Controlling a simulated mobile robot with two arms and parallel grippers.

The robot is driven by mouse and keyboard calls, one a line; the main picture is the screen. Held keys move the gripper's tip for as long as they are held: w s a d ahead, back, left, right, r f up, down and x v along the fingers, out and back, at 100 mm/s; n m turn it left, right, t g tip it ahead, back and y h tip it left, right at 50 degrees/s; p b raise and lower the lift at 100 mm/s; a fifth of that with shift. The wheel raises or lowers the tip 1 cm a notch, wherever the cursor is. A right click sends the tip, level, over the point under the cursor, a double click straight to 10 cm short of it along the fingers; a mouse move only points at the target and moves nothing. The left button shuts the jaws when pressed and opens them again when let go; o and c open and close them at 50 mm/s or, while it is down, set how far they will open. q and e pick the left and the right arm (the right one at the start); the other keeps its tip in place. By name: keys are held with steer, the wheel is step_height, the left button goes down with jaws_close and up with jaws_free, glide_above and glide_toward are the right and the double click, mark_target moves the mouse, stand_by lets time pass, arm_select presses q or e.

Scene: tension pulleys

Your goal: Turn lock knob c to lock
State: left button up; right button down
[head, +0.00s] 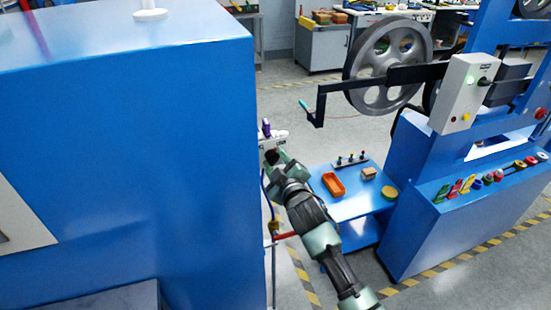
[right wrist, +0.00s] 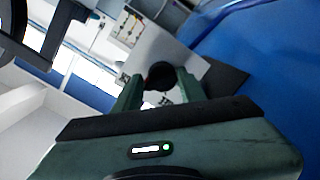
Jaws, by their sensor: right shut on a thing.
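My right gripper (head: 276,161) reaches the side of the large blue cabinet, at a small pale panel (head: 266,144) on its right edge. It is shut on a black round knob (head: 271,156). In the right wrist view the same knob (right wrist: 160,75) sits between the two green fingers, in front of a pale plate (right wrist: 188,62). The fingers hide part of the knob. I cannot read its letter or tell its lock position. My left gripper is not in view.
The blue cabinet (head: 120,130) fills the left. A purple part (head: 266,127) sits just above the knob. A large grey wheel (head: 388,62) stands behind on a blue machine.

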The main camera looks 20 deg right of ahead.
steer(key=shift+s+a+f+m, duration=0.15)
steer(key=shift+f+m, duration=0.35)
steer(key=shift+m, duration=0.4)
steer(key=c, duration=1)
jaws_free()
steer(key=shift+a+r+p, duration=0.1)
steer(key=shift+r+p, duration=0.05)
steer(key=shift+p, duration=0.15)
steer(key=shift+r, duration=0.15)
steer(key=s+b, duration=0.1)
steer(key=s, duration=0.6)
steer(key=shift+s+d+r+b, duration=0.25)
steer(key=shift+r+b, duration=0.15)
